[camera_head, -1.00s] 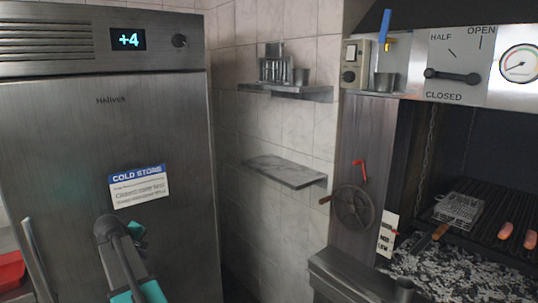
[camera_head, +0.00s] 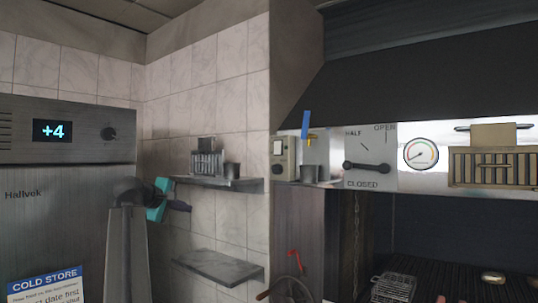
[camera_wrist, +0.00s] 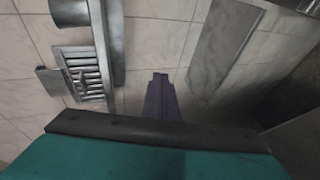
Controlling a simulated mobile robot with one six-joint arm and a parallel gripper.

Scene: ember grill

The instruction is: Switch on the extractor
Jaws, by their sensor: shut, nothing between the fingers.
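A small beige control box (camera_head: 283,158) with a pale rocker switch (camera_head: 278,147) and a dark round knob is mounted at the left end of the panel under the dark extractor hood (camera_head: 420,90). I cannot tell which way the rocker is set. My gripper (camera_head: 186,207) is raised left of the box, in front of the tiled wall by the upper shelf, and apart from the box. Its dark fingers are together and empty; they also show in the wrist view (camera_wrist: 161,80). The control box is not in the wrist view.
The upper wall shelf (camera_head: 225,184) holds a slotted metal holder (camera_head: 207,163) and a cup, close to my gripper. A lower shelf (camera_head: 218,267) is below. The damper lever (camera_head: 367,167) and gauge (camera_head: 421,154) are right of the box. The fridge (camera_head: 60,215) stands at left.

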